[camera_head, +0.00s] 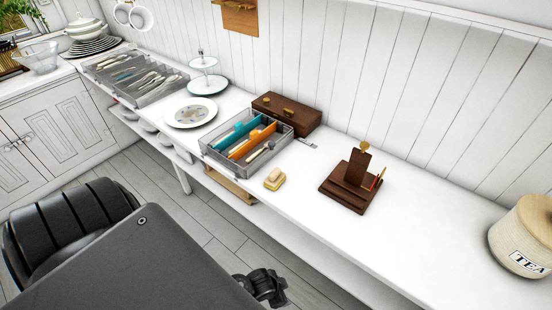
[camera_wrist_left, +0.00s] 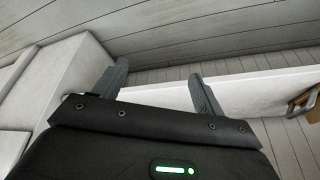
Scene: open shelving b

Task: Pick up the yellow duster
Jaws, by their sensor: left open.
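The yellow duster (camera_head: 274,179) is a small block with a pale top and a yellow lower part. It lies on the white shelf top near its front edge, just in front of the grey cutlery tray, in the head view. My left gripper (camera_wrist_left: 160,88) shows in the left wrist view with its two grey fingers spread apart and nothing between them. The duster is not clearly visible in that view. A dark part of mine shows low in the head view, below the shelf's front edge. My right gripper is not in view.
A divided tray (camera_head: 216,157) holds teal and orange items behind the duster. A brown box (camera_head: 299,119) stands behind it. A dark wooden desk stand (camera_head: 343,198) is to the right, a TEA jar (camera_head: 522,240) farther right. Shelf top between duster and stand is clear.

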